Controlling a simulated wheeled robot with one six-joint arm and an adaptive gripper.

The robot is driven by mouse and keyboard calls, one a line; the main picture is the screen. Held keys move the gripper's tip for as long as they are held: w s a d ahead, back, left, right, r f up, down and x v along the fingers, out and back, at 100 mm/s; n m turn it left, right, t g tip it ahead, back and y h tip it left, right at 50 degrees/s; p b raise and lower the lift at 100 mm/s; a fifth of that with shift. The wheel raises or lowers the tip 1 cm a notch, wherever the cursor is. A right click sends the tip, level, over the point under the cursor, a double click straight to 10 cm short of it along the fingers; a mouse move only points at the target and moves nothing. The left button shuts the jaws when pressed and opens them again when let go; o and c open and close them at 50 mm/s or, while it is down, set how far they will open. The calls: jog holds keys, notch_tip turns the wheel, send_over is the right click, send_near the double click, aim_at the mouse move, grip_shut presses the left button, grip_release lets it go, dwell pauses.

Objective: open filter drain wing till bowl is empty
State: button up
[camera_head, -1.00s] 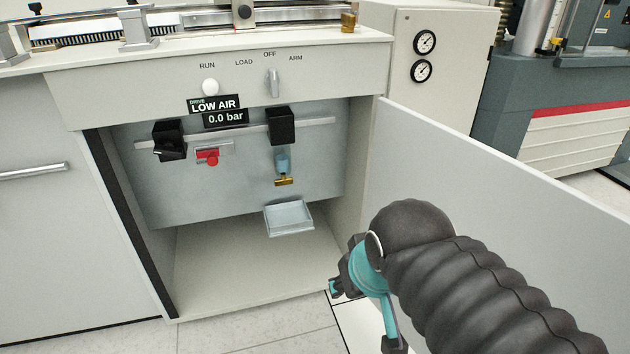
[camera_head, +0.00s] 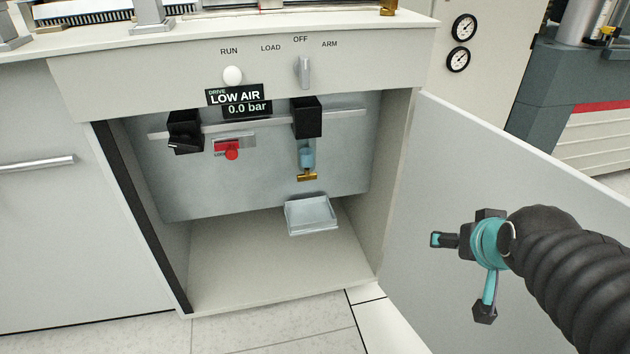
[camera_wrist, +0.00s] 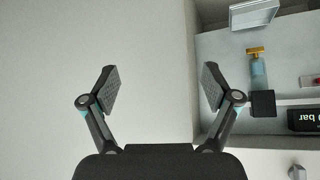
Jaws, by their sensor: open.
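The filter bowl (camera_head: 306,158) is a small bluish clear cup under a black block (camera_head: 307,118) on the cabinet's back panel. The brass drain wing (camera_head: 307,176) sits at its bottom. I cannot tell how much liquid is in the bowl. My gripper (camera_head: 458,275) is open and empty, in front of the open cabinet door, right of the filter and apart from it. Its fingers (camera_wrist: 160,90) also show spread in the wrist view.
The open door (camera_head: 520,160) stands at the right. A red knob (camera_head: 232,150) and a black valve block (camera_head: 184,131) are left of the filter. A display (camera_head: 240,101) reads LOW AIR, 0.0 bar. The cabinet floor is clear.

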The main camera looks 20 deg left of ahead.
jog(key=w+a+f+n+t+y, duration=0.1)
jog(key=w+a+f+t+y, duration=0.15)
jog(key=w+a, duration=0.6)
jog(key=n+t+y+b, duration=0.1)
jog(key=n+t+y, duration=0.3)
jog(key=t+y, duration=0.15)
send_near(307, 178)
jog(key=shift+g, duration=0.5)
jog(key=x, duration=0.2)
jog(key=p+x, duration=0.1)
jog(key=x, duration=0.5)
jog(key=shift+w+r, duration=0.3)
jog(key=shift+r, duration=0.05)
jog(key=c, duration=1.1)
